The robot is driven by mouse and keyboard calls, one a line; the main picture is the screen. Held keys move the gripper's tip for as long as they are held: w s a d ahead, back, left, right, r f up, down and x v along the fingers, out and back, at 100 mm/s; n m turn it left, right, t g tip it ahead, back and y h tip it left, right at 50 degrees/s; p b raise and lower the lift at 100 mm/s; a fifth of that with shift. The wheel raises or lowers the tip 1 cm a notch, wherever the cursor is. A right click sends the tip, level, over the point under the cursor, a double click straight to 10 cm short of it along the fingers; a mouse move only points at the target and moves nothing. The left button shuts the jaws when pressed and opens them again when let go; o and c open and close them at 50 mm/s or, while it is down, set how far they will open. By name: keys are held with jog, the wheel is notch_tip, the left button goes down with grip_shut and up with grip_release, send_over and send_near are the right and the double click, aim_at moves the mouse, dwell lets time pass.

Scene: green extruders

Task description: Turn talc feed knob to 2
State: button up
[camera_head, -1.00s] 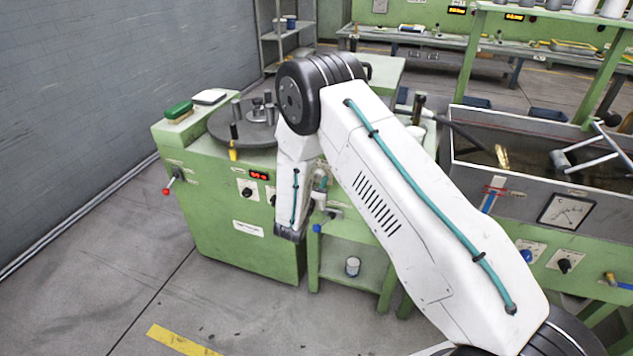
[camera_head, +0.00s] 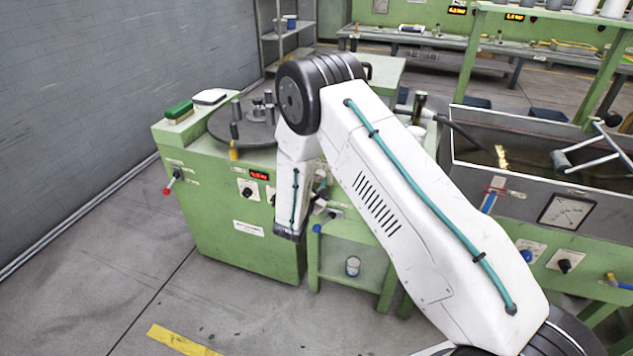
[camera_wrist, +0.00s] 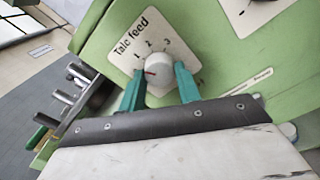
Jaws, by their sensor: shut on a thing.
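The talc feed knob (camera_wrist: 160,69) is a pale round knob on a white plate (camera_wrist: 128,44) printed "Talc feed" with 1, 2 and 3. Its red mark points to the left, by the 1 side and not at the 2. My gripper (camera_wrist: 158,77) has its two teal fingers on either side of the knob, shut on it. In the head view my arm (camera_head: 400,190) reaches over to the green machine (camera_head: 215,220); the fingers and the talc knob cannot be made out there.
Another white dial plate (camera_wrist: 255,12) is at the upper right of the wrist view. Metal posts (camera_wrist: 64,97) stand at its left. In the head view, a trough machine (camera_head: 530,165) stands at the right; open floor (camera_head: 130,270) lies at the left.

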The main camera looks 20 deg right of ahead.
jog(key=m, duration=0.4)
jog(key=shift+m, duration=2.9)
jog(key=o, duration=1)
jog(key=shift+a, duration=0.1)
jog(key=v, duration=0.7)
jog(key=shift+s+a, duration=0.15)
jog(key=shift+s, duration=0.15)
